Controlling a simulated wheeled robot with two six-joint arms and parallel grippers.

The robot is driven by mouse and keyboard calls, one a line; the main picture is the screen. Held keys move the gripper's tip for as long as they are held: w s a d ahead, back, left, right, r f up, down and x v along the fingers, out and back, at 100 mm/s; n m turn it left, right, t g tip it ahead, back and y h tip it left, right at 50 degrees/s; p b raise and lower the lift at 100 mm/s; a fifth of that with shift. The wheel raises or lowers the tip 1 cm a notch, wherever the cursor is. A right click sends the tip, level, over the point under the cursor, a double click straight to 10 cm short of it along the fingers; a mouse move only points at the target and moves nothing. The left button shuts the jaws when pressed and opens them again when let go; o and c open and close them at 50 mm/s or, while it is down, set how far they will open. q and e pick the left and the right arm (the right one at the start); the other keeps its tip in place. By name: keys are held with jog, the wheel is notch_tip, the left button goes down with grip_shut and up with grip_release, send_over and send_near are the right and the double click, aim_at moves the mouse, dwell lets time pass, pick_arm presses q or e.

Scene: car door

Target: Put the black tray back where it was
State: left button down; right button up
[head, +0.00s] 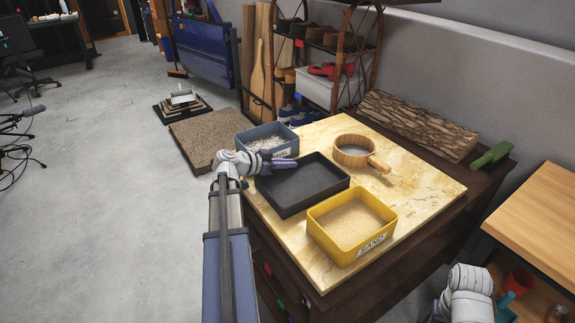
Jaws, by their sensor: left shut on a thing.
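The black tray (303,201) is a shallow, empty rectangular box in the middle of the marble-topped table (425,188). It sits between the blue-grey bin (282,149) and the yellow sand box (352,254). My left gripper (283,163) reaches in from the left and is shut on the tray's far-left rim. I cannot tell whether the tray rests flat on the top or is slightly lifted. My right arm shows only as a grey-white part at the bottom right; its fingers are out of view.
A round wooden sieve (353,151) with a handle stands behind the tray. A log (417,125) and a green scoop (491,155) lie along the back. A wooden bench (545,220) is at the right. Some marble is bare around the sieve.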

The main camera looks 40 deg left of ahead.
pick_arm(q)
jog(key=c, duration=1)
grip_release()
jog(key=shift+f, duration=0.1)
jog(key=shift+o, duration=0.2)
jog(key=shift+r+p, duration=0.3)
jog(key=p+v, duration=0.4)
jog(key=v, duration=0.6)
jog(key=shift+s+a, duration=0.15)
jog(key=shift+s, duration=0.2)
jog(key=shift+s+a+r, duration=0.15)
jog(key=shift+s, duration=0.45)
